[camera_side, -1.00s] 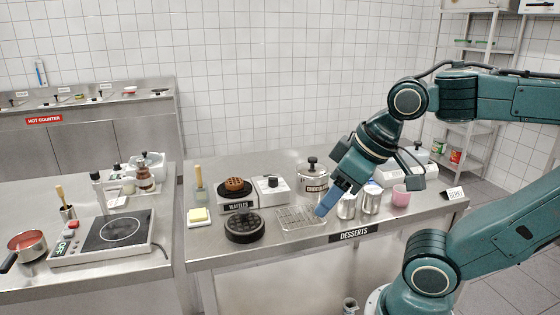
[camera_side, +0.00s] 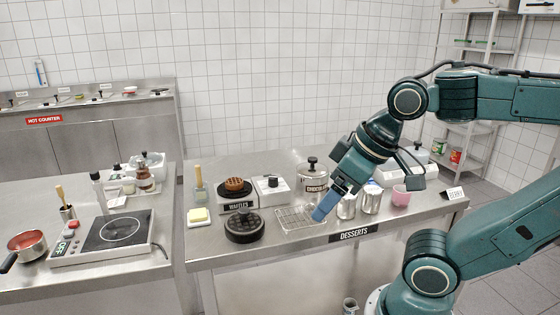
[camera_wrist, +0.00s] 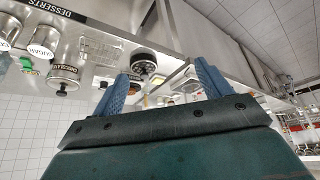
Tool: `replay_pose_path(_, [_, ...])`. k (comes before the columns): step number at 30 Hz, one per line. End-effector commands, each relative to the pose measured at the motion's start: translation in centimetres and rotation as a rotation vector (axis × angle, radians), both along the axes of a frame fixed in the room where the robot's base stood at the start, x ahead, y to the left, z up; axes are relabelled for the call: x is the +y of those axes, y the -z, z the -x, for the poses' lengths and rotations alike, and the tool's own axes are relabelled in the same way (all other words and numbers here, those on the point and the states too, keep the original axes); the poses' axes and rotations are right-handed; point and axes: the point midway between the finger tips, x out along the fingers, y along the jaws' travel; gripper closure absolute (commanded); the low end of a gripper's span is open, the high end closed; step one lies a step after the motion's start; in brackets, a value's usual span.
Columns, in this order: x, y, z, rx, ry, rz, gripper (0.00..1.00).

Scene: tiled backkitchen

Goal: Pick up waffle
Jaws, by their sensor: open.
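The waffle (camera_side: 236,184) is a round brown piece lying on a dark round plate of the waffle maker (camera_side: 238,199), on the left part of the dessert counter. My gripper (camera_side: 320,214) has blue fingers and points down and left, right of the waffle and apart from it, near the wire rack and the chocolate pot. In the wrist view the two blue fingers (camera_wrist: 160,85) stand wide apart with nothing held between them. I cannot clearly make out the waffle in the wrist view.
A dark round waffle-iron lid (camera_side: 245,227) lies in front of the waffle maker. A wire rack (camera_side: 298,217) lies beside my gripper. The chocolate pot (camera_side: 313,180) stands behind it. Metal canisters (camera_side: 370,200) and a pink cup (camera_side: 400,195) stand to the right. Butter (camera_side: 199,215) is at the left.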

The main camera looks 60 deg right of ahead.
Motion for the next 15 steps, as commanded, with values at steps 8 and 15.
replay_pose_path(8, [-0.5, -0.8, -0.9, 0.01, -0.03, 0.032, 0.23])
replay_pose_path(15, [-2.0, -3.3, -4.2, 0.053, -0.151, 0.143, 0.23])
